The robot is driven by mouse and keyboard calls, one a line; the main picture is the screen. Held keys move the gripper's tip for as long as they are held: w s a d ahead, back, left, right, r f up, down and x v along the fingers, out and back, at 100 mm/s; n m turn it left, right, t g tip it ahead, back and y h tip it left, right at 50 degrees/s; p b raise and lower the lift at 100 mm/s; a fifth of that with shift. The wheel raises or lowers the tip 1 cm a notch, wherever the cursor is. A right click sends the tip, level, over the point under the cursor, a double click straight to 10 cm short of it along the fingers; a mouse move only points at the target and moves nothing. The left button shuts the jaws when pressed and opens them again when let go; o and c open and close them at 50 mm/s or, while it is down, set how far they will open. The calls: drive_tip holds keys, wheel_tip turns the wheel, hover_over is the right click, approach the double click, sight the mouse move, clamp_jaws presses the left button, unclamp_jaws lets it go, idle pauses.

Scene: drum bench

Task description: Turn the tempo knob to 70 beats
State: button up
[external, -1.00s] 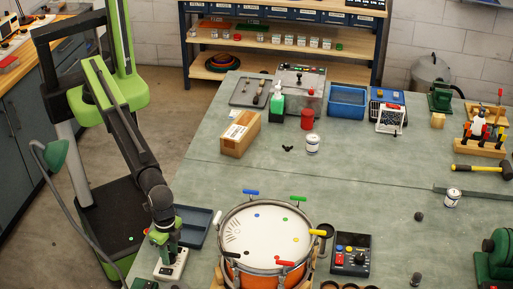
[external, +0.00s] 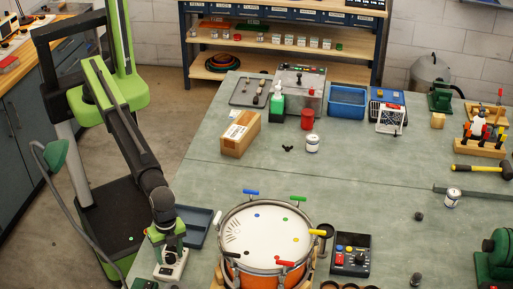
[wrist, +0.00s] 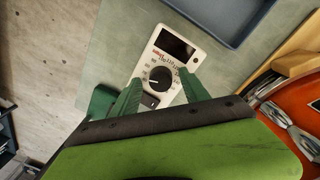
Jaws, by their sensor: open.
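The metronome (external: 171,267) is a small cream box at the near left edge of the bench. In the wrist view its face shows a dark display (wrist: 176,44) at the far end and a round black tempo knob (wrist: 159,78) with a pale pointer line and a printed scale around it. My gripper (wrist: 145,95) has green fingers, open, one on each side of the knob. I cannot tell whether they touch it. In the external view my gripper (external: 170,250) is above the metronome and hides part of it.
An orange drum (external: 262,245) with coloured clamps stands just right of the metronome. A dark blue-grey tray (external: 197,222) lies behind it and shows in the wrist view (wrist: 232,22). A control box (external: 351,256) sits right of the drum. The bench's left edge is close.

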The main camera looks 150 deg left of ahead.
sight(173, 256)
drive_tip(key=m, duration=0.6)
drive_tip(key=shift+w+m, duration=0.1)
drive_tip(key=shift+m, duration=1.1)
drive_tip(key=shift+r+m, duration=0.25)
drive_tip(key=shift+m, duration=0.65)
wheel_tip(173, 256, up, 17)
drive_tip(key=p, duration=1.8)
drive_tip(key=s+d+f+m+t+h+b, duration=0.1)
drive_tip(key=s+d+f+b, duration=0.3)
drive_tip(key=d+f+b, duration=0.35)
drive_tip(key=s+d+f+t+b, duration=0.1)
drive_tip(key=s+d+f+b, duration=0.3)
drive_tip(key=f+b, duration=0.55)
drive_tip(key=s+d+f+m+t+h+b, duration=0.1)
drive_tip(key=s+d+f+b, duration=0.5)
drive_tip(key=b, duration=0.3)
drive_tip(key=s+a+f+n+b, duration=0.3)
drive_tip(key=a+f+b, duration=0.2)
drive_tip(key=f+b, duration=0.3)
drive_tip(key=s+a+f+n+y+b, duration=0.1)
drive_tip(key=s+a+f+n+b, duration=0.1)
drive_tip(key=s+a+f+b, duration=0.2)
wheel_tip(173, 256, down, 7)
drive_tip(key=a+b, duration=0.2)
drive_tip(key=b, duration=0.2)
drive_tip(key=shift+s+r+n+g+b, duration=0.2)
drive_tip(key=shift+s+n+g+b, duration=0.1)
drive_tip(key=shift+n+b, duration=0.1)
drive_tip(key=shift+d, duration=0.1)
